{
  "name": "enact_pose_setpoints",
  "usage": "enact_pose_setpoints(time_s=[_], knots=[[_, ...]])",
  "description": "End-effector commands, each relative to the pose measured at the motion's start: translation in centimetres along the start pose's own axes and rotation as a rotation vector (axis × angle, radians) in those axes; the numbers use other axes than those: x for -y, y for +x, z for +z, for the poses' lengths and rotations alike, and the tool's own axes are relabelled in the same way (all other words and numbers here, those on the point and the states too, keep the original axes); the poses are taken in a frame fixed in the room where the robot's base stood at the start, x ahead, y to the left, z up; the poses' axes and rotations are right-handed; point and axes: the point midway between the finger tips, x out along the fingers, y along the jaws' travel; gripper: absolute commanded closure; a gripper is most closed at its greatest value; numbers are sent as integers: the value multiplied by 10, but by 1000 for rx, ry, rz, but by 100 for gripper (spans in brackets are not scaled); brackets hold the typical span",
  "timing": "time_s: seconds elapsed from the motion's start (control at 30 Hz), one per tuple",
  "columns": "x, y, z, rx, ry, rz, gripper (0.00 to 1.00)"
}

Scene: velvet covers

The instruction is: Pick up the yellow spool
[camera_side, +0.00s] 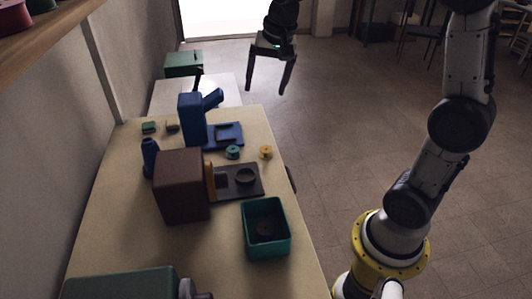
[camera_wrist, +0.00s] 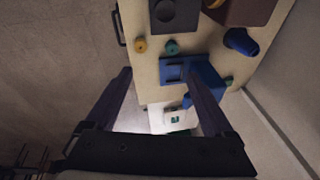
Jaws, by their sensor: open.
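The yellow spool (camera_side: 266,152) is small and sits on the wooden table near its right edge, beside a similar green spool (camera_side: 233,152). In the wrist view the yellow spool (camera_wrist: 141,45) lies near the table edge, with the green spool (camera_wrist: 172,47) to its right. My gripper (camera_side: 267,90) is open and empty, raised beyond the far end of the table in the side view, well apart from the spool. In the wrist view its two dark fingers (camera_wrist: 163,85) are spread wide.
A blue machine (camera_side: 191,119) with a blue base stands behind the spools. A brown machine (camera_side: 182,186) and a teal bin (camera_side: 265,228) stand nearer the side camera. A blue bottle (camera_side: 150,158) is at the left. Open floor (camera_side: 340,130) lies right of the table.

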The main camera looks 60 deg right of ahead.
Motion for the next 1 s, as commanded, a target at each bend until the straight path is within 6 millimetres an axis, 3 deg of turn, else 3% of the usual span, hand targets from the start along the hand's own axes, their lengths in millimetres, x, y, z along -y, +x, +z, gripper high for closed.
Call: enact_pose_setpoints(time_s=[0.03, 0.1, 0.3, 0.5, 1.0], knots=[[1, 24, -17, 29, 47, 35, 13], [0, 52, -35, 59, 100, 71, 13], [-18, 121, -63, 139, 173, 157, 13], [-36, 152, -63, 187, 204, 202, 13], [-51, 225, -48, 186, 205, 201, 13]])
